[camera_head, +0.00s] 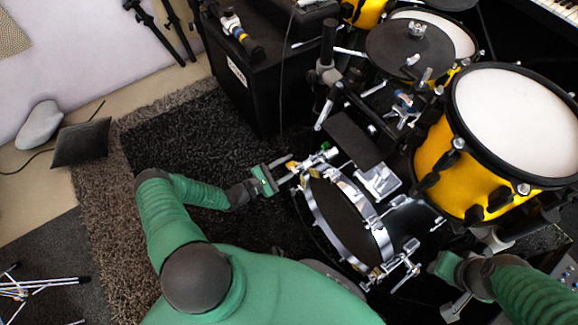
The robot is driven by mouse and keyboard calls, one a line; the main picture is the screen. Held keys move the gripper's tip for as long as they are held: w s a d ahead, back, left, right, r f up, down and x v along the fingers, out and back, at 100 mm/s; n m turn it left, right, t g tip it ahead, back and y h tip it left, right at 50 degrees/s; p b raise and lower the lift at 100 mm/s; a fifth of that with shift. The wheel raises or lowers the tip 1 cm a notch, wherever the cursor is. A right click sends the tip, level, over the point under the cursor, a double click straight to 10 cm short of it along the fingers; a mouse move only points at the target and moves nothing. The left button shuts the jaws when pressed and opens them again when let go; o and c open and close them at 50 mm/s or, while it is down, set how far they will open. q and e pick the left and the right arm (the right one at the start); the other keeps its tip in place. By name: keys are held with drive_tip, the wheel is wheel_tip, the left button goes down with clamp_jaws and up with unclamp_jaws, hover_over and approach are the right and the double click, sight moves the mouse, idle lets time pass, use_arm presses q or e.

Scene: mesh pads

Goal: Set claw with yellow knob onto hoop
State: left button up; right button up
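The hoop (318,208) is the silver rim of the bass drum, which stands with its dark head facing left. A small claw with a yellow-orange knob (292,166) shows at the hoop's upper left edge, beside silver hardware. My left gripper (284,170) reaches in from the left with its fingers at the knob. The fingers look a little apart with the knob at their tips, and I cannot tell whether they grip it. My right gripper (447,263) is at the lower right, beside the drum. Its fingers are not clear.
A yellow drum with a white head (515,120) stands at the right. A dark cymbal pad (409,49) and stands are behind. A black box (245,80) stands at the back left. A dark rug (190,135) lies clear at the left. Silver pedal hardware (405,262) sits near the hoop's lower right.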

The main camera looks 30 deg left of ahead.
use_arm(q)
clamp_jaws()
drive_tip(key=shift+r, duration=0.1)
drive_tip(key=m+p, duration=0.1)
drive_tip(key=r+m+p, duration=0.1)
drive_tip(key=p, duration=0.1)
drive_tip(key=shift+w+a+r+m, duration=0.15)
drive_tip(key=shift+a+m, duration=0.2)
drive_tip(key=shift+m, duration=0.05)
drive_tip(key=shift+r+m+p, duration=0.65)
drive_tip(key=shift+m+p, duration=0.7)
drive_tip(key=shift+m, duration=0.35)
drive_tip(key=shift+r+m+p, duration=0.7)
drive_tip(key=shift+m+p, duration=0.7)
drive_tip(key=shift+m, duration=0.3)
drive_tip(key=shift+r+m+p, duration=0.65)
drive_tip(key=shift+m+p, duration=0.7)
drive_tip(key=shift+m, duration=0.35)
